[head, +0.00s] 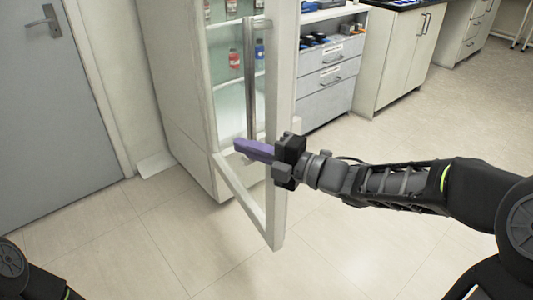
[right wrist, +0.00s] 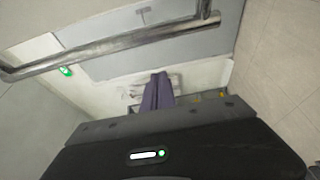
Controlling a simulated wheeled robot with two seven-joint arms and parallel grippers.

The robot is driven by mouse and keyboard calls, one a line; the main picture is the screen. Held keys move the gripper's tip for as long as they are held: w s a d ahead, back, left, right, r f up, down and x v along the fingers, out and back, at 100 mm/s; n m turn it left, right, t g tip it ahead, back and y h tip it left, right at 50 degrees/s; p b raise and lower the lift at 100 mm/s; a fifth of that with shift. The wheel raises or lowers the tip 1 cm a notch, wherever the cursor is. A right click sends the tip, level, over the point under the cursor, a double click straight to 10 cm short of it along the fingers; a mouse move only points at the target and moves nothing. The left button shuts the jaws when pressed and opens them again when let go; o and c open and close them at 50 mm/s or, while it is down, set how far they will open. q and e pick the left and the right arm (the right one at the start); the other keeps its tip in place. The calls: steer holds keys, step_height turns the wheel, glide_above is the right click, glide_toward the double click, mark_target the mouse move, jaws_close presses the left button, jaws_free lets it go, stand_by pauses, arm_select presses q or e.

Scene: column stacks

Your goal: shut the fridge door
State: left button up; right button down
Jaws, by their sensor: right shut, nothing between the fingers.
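The fridge (head: 172,80) is a tall white cabinet with bottles on its shelves. Its glass door stands open toward me, with a white door frame (head: 279,85) and a vertical metal handle (head: 250,75). The handle also crosses the upper part of the right wrist view (right wrist: 120,46). My right gripper (head: 240,146) has purple fingers, shut and empty, in front of the door near the handle's lower end. The fingers (right wrist: 157,90) point toward the door in the right wrist view; I cannot tell whether they touch it. My left gripper is out of view.
A grey door (head: 50,110) is at the left. A drawer unit (head: 328,80) and a white cupboard (head: 402,55) stand behind the fridge door to the right. The tiled floor (head: 365,235) is clear around the door.

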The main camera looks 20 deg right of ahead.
mark_target(254, 137)
steer(key=shift+w+d, duration=0.6)
steer(key=shift+w, duration=0.2)
steer(key=shift+w+d, duration=0.6)
steer(key=shift+w, duration=0.15)
